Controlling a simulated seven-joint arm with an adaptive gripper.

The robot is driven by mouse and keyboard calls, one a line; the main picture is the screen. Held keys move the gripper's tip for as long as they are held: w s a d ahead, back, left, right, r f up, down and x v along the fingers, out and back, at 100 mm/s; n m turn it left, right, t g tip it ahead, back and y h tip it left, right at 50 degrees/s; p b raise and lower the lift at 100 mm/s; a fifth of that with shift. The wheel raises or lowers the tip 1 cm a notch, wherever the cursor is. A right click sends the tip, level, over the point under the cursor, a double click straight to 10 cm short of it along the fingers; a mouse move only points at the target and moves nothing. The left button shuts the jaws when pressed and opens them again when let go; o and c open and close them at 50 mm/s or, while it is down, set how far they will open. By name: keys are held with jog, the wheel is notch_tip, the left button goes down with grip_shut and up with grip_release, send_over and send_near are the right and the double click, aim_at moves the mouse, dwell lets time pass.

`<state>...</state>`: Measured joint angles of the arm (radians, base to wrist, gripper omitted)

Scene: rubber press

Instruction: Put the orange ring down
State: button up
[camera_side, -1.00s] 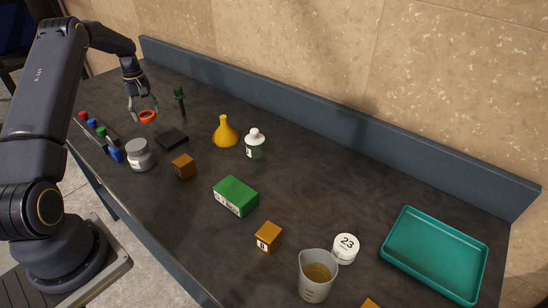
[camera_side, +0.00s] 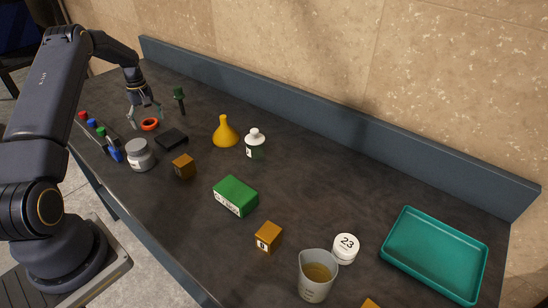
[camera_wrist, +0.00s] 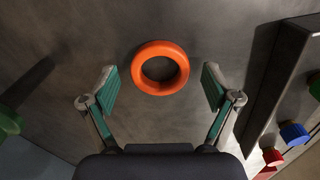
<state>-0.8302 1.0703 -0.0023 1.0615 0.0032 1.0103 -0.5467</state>
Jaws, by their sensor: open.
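The orange ring (camera_side: 150,125) lies flat on the dark bench top at the far left, beside a black square block. In the wrist view the ring (camera_wrist: 160,67) sits near the top middle, between and slightly beyond the fingertips. My gripper (camera_side: 145,115) is open just above the ring. In the wrist view my gripper (camera_wrist: 160,88) has its two green-padded fingers spread wide, with a gap on each side of the ring. Neither finger touches it.
A rack with coloured caps (camera_side: 97,130) stands left of the ring, close by. A black block (camera_side: 171,138), a grey-lidded jar (camera_side: 140,155) and a green-handled tool (camera_side: 180,100) are also near.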

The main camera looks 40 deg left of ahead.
notch_tip(320, 180, up, 12)
jog(key=d+r+m+t+y, duration=0.1)
jog(key=d+r+m, duration=0.3)
jog(key=d+r, duration=0.6)
jog(key=d+r+m+t, duration=0.1)
jog(key=d+r+m, duration=0.35)
jog(key=d, duration=0.85)
jog(key=s+d+m+t+h, duration=0.1)
jog(key=s+d+m+t, duration=0.2)
jog(key=s+d, duration=1.5)
jog(key=m, duration=0.4)
jog(key=shift+d+f+t, duration=0.25)
jog(key=shift+f+t, duration=0.05)
jog(key=shift+c, duration=0.2)
